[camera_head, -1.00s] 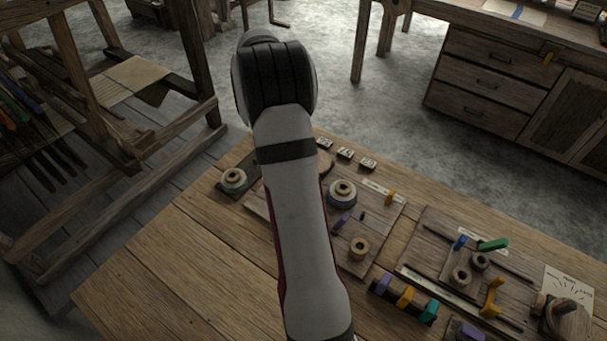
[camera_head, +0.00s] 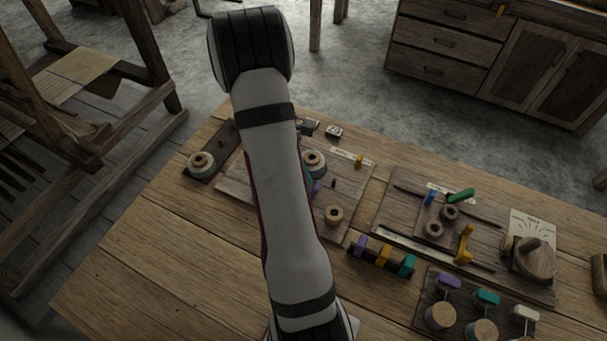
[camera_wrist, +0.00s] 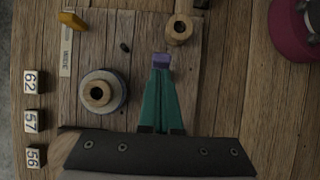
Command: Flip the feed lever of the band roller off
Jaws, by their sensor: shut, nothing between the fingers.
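My gripper (camera_wrist: 161,72) is shut and empty, its teal fingers together in the wrist view. Its tips are at a small purple lever (camera_wrist: 161,59) on a wooden board (camera_wrist: 140,22); I cannot tell whether they touch it. The board also carries a grey-rimmed spool (camera_wrist: 98,92), a small wooden roller (camera_wrist: 179,29), a dark peg (camera_wrist: 125,47) and a yellow lever (camera_wrist: 74,20). In the head view my arm covers part of this board (camera_head: 235,185); the purple lever (camera_head: 316,188) shows just right of the arm. The label (camera_wrist: 66,50) is too small to read.
Right of it, another board (camera_head: 400,205) holds two rollers, a blue peg (camera_head: 430,198), a green lever (camera_head: 460,195) and a yellow crank (camera_head: 465,245). A coloured block rack (camera_head: 382,257) stands in front. Number tiles (camera_wrist: 34,122) lie beside the first board. The front left tabletop is clear.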

